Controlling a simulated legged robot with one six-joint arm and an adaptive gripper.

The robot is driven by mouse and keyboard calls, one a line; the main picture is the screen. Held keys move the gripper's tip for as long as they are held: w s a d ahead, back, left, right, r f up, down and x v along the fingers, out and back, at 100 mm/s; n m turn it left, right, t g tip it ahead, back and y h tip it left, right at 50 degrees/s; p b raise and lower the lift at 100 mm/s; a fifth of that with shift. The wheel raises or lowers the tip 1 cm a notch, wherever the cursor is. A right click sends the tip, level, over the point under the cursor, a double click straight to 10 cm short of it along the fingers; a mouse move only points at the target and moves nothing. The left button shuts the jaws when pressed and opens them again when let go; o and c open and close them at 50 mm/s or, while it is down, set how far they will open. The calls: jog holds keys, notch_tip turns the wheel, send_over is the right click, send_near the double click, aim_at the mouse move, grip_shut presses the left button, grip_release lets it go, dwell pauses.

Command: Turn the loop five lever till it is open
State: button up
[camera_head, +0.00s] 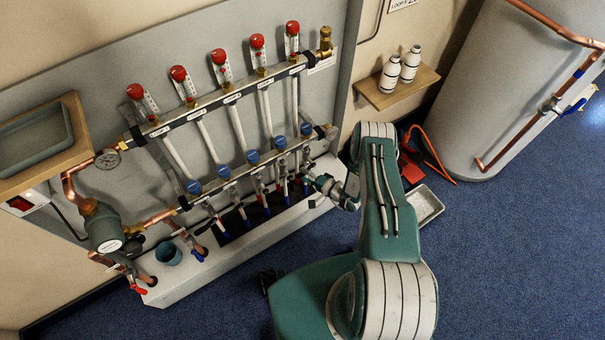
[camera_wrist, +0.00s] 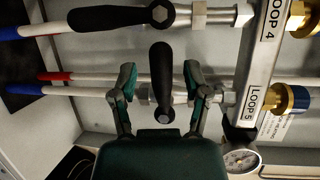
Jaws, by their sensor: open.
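In the wrist view the loop five lever (camera_wrist: 162,78) is a black handle standing crosswise to its pipe, in line with the LOOP 5 label (camera_wrist: 251,104). My gripper (camera_wrist: 159,70) is open, with one finger on each side of this lever. A gap shows between the lever and each finger. In the head view my gripper (camera_head: 322,184) is at the right end of the lower manifold bar (camera_head: 225,180), and I cannot make out the loop five lever clearly beside it.
The black loop 4 lever (camera_wrist: 115,19) lies along its pipe, close by my gripper. A pressure gauge (camera_wrist: 241,160) is below the LOOP 5 label. In the head view a shelf with two white bottles (camera_head: 390,74), a grey tray (camera_head: 428,206) and a tank (camera_head: 490,90) are at right.

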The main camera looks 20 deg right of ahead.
jog(key=shift+w+a+f, duration=0.1)
jog(key=shift+w+a, duration=0.3)
jog(key=shift+w, duration=0.05)
jog(key=shift+c, duration=0.4)
grip_shut()
jog(key=shift+d, duration=0.15)
